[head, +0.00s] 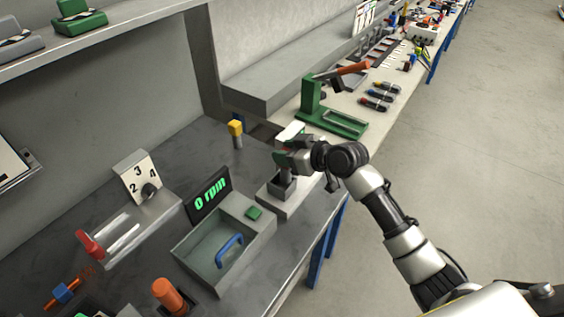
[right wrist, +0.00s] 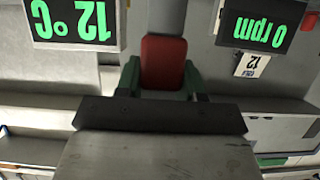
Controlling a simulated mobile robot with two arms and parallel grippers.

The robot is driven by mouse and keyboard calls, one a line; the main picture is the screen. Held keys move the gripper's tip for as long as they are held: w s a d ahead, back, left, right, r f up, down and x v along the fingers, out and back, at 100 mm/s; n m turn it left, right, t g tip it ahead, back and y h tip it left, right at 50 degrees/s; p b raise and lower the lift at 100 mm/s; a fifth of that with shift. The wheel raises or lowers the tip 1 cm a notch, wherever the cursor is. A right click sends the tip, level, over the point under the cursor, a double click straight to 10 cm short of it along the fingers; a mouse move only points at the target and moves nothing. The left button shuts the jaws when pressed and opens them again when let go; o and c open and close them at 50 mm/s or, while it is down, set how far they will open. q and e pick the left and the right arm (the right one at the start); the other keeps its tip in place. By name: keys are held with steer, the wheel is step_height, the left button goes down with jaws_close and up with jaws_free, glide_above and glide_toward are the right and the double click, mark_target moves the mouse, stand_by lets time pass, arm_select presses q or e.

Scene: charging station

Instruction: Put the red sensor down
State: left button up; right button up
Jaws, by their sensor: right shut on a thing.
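The red sensor (right wrist: 163,62) shows in the right wrist view as a red block with rounded corners. It sits between the two green fingers of my right gripper (right wrist: 161,78), which is shut on it. In the head view my right gripper (head: 287,160) is above a small grey open-topped holder (head: 282,189) on a pale base at the bench's front edge. A dark grey post stands between gripper and holder; I cannot tell whether it belongs to the sensor. The gripper mostly hides the sensor there. My left gripper is not in view.
Left of the holder are a grey basin with a blue handle (head: 230,249), a "0 rpm" display (head: 208,194) and a numbered dial (head: 149,190). A yellow-topped post (head: 236,130) stands behind. A green press stand (head: 330,119) is beyond. A "12 °C" display (right wrist: 73,22) shows upside down.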

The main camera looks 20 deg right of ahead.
steer(key=shift+w+a+f, duration=0.4)
steer(key=shift+a+f, duration=0.05)
steer(key=shift+f, duration=0.05)
step_height(320, 180, down, 4)
steer(key=shift+r, duration=0.1)
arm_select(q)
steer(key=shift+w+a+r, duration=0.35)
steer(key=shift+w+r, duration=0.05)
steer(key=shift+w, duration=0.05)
arm_select(e)
steer(key=shift+f, duration=0.2)
steer(key=o, duration=0.9)
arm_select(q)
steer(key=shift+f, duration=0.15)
arm_select(e)
steer(key=shift+r, duration=0.15)
